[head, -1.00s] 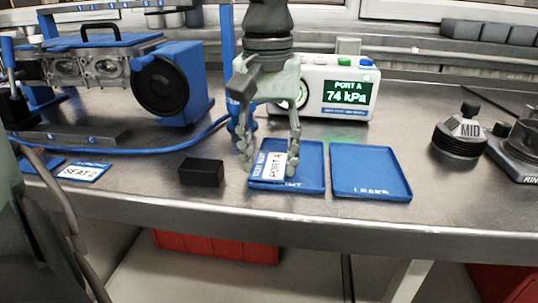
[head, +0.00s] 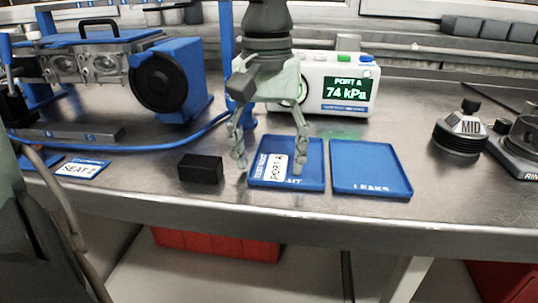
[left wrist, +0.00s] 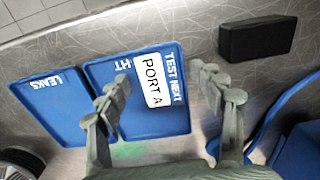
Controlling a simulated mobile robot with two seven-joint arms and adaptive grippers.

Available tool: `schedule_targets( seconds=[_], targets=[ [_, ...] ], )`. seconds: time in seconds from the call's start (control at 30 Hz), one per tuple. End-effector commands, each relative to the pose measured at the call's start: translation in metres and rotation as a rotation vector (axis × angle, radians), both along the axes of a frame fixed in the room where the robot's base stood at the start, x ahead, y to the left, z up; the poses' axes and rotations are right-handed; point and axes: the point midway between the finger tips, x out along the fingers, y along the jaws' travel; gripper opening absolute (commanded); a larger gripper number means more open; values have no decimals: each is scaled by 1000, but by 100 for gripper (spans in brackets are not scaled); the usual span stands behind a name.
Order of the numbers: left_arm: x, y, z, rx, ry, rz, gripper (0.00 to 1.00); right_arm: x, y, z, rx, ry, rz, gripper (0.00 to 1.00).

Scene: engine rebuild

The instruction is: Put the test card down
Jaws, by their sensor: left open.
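The test card (head: 275,167), blue with white "TEST NEXT" lettering and a white "PORT A" label, lies in the left blue tray (head: 313,183), whose front lettering is partly covered. In the left wrist view the card (left wrist: 152,82) appears flat on the tray floor, near one side. My left gripper (head: 269,166) is open above the card, with its fingers spread to either side and apart from it. In the left wrist view the space between the fingertips (left wrist: 162,78) holds nothing. My right gripper is not in view.
A "LEAKS" tray (head: 371,168) sits right of the card's tray. A black block (head: 201,169) lies to the left, near the bench edge. The tester (head: 340,85) reading "PORT A 74 kPa" stands behind. A "SEAT 2" card (head: 83,168) lies far left.

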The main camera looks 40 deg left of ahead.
Motion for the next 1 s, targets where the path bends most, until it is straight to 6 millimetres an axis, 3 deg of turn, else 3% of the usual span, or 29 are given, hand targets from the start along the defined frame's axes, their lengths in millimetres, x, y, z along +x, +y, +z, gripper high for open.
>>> schedule_targets(
  seconds=[0.2, 0.4, 0.6, 0.8, 1.0],
  targets=[
    [2, 0, 24, -2, -7, 2, 67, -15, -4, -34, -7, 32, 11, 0],
    [1, 0, 74, -2, -7, 0, 67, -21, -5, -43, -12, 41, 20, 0],
    [1, 1, 112, -1, -4, 0, 67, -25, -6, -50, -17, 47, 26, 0],
    [0, 1, 129, 1, -1, -1, 67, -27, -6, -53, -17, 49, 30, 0],
    [-1, 1, 131, 0, 0, -1, 67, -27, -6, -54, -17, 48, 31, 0]
  ],
)
